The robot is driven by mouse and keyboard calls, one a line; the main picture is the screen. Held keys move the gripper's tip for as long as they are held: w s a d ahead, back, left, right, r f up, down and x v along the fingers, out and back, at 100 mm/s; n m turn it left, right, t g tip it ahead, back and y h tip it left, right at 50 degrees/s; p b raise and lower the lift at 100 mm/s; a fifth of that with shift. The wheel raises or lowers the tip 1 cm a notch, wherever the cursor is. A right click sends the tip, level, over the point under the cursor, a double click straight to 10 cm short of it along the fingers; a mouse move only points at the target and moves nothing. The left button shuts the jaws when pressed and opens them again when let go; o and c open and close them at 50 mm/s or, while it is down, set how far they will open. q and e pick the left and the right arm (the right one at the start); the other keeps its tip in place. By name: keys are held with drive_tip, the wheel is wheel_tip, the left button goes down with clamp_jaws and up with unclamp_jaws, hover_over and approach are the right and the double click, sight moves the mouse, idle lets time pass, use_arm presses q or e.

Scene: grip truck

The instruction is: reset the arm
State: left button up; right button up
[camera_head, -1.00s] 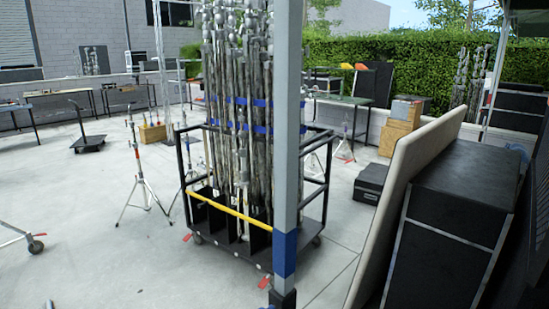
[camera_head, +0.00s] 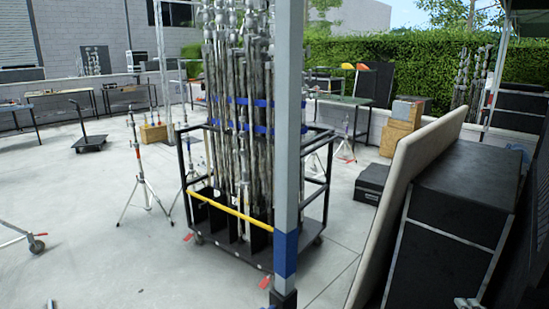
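A small pale metallic piece (camera_head: 468,302) shows at the bottom edge on the right, in front of the black case; it looks like the tip of my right gripper. A small grey piece (camera_head: 50,303) shows at the bottom edge on the left, which may be the tip of my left gripper. The rest of both arms is out of the picture. I cannot tell whether either gripper is open or shut, and I see nothing held.
A black cart (camera_head: 262,245) full of upright metal stands is in the middle, behind a grey post (camera_head: 287,130). A beige board (camera_head: 400,205) leans against a large black case (camera_head: 455,200) at right. A tripod stand (camera_head: 141,175) is left. Concrete floor at left is mostly clear.

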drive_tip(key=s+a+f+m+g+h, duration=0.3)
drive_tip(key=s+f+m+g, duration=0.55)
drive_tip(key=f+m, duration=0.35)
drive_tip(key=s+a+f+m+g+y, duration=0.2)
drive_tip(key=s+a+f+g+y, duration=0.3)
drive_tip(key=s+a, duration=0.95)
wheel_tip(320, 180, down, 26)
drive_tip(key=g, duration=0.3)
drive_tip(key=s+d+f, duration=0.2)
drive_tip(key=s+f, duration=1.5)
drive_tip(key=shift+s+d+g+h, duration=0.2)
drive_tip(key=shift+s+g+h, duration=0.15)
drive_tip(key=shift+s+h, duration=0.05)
